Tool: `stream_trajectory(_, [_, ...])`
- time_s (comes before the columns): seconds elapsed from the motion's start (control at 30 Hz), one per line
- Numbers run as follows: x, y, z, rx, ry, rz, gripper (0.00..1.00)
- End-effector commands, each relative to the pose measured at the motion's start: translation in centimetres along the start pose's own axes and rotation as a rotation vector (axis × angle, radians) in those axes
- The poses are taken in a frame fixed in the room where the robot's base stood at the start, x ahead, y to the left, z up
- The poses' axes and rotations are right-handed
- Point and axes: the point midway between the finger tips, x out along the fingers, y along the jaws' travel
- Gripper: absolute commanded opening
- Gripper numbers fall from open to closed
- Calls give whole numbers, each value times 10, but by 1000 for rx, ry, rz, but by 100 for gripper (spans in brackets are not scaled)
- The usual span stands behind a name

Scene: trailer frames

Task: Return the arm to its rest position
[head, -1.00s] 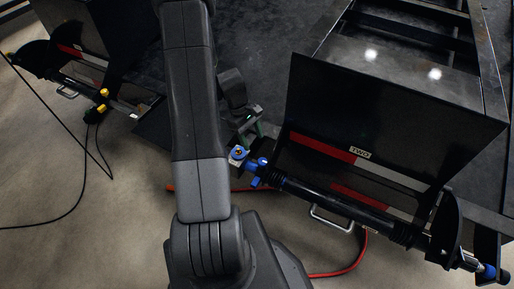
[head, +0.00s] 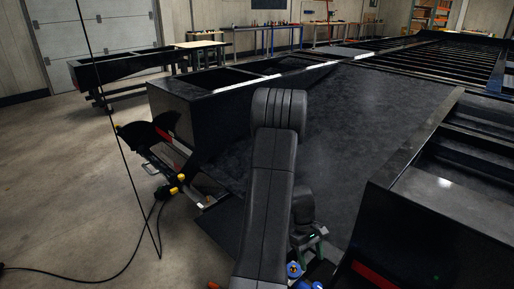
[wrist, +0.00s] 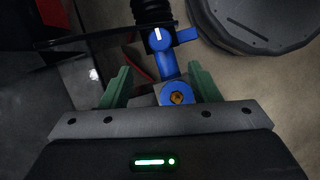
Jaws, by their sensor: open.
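My grey arm reaches over the black trailer frame in the head view. My gripper (head: 311,240) is small there, low and right of the arm. In the wrist view my gripper (wrist: 160,78) is open, its green fingers standing apart on both sides of a blue fitting (wrist: 166,64) with a brass-coloured centre. A blue lever cap (wrist: 159,39) with a white mark sits above it on a black ribbed hose or sleeve. I see gaps beside the fitting. The blue fitting (head: 294,270) also shows at the bottom of the head view, partly cut off.
The black trailer frame (head: 390,110) fills the middle and right. A black panel (head: 430,245) stands close on the right. A yellow-ended coupling (head: 176,184) with a black cable lies left. Bare floor (head: 60,190) is free at left. Workbenches stand at the back.

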Motion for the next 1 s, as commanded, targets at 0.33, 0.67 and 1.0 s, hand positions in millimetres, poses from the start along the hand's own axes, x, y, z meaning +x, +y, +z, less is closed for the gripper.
stream_trajectory(0.33, [74,-1,0,-2,-3,-3,56])
stream_trajectory(0.67, [103,-1,0,-37,1,16,56])
stream_trajectory(1.0, [102,-1,0,-63,0,26,56])
